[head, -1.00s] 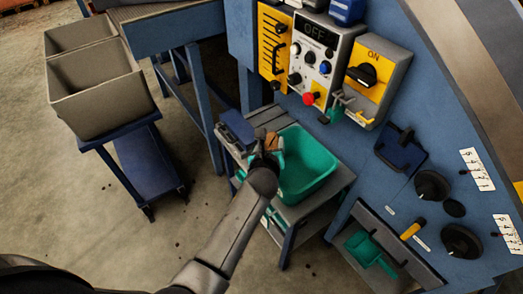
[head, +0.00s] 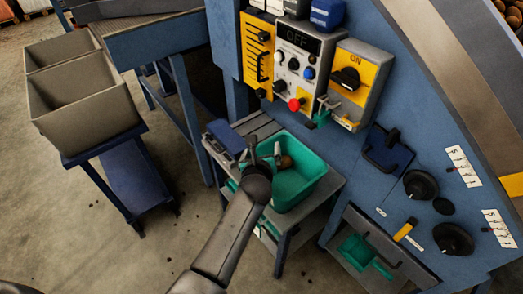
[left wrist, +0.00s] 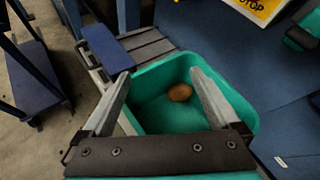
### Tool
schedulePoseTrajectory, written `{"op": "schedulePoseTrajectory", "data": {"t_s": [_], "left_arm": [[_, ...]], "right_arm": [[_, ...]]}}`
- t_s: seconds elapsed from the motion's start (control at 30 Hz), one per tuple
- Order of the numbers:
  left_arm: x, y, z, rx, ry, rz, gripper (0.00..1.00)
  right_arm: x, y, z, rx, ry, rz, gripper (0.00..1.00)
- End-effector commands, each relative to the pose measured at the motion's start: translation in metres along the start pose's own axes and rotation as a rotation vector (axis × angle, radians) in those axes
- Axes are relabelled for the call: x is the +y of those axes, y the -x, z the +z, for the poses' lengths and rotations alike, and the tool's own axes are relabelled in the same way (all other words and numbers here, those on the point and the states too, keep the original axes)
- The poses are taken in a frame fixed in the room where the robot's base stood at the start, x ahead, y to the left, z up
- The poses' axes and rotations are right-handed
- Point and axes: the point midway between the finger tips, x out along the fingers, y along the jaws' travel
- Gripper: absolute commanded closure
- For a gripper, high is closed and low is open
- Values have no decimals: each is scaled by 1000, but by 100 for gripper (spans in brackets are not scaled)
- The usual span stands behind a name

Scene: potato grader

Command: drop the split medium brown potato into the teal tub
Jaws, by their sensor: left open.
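The brown potato (head: 286,162) is inside the teal tub (head: 312,186), below my left gripper. In the left wrist view the potato (left wrist: 180,92) lies on the floor of the tub (left wrist: 240,108), toward the far wall; any split in it is too small to make out. My left gripper (head: 265,149) is open over the tub's left side, its fingers spread apart and empty in the left wrist view (left wrist: 160,76). My right gripper is not in view.
The tub stands on a low grey-topped stand (head: 324,200) beside the blue machine. A blue box-like item (head: 226,137) sits left of the tub. Grey bins (head: 85,110) on a blue cart are at the left. A control panel (head: 300,60) is above the tub.

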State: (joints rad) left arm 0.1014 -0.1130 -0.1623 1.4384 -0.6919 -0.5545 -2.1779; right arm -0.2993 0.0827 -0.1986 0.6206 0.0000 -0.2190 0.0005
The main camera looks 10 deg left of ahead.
Motion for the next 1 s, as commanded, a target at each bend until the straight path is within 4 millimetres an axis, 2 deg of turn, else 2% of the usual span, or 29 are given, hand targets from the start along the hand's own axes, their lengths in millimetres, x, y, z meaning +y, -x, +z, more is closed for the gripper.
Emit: {"op": "schedulePoseTrajectory", "data": {"t_s": [0.17,0.27,0.8,1.0], "left_arm": [[1,3,-1,2,-1,2,4],[0,13,0,3,-2,1,4],[0,119,1,2,-1,1,4],[0,144,0,1,-1,0,4]], "right_arm": [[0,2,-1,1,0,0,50],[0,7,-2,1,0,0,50],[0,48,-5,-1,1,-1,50],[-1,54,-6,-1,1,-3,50]]}}
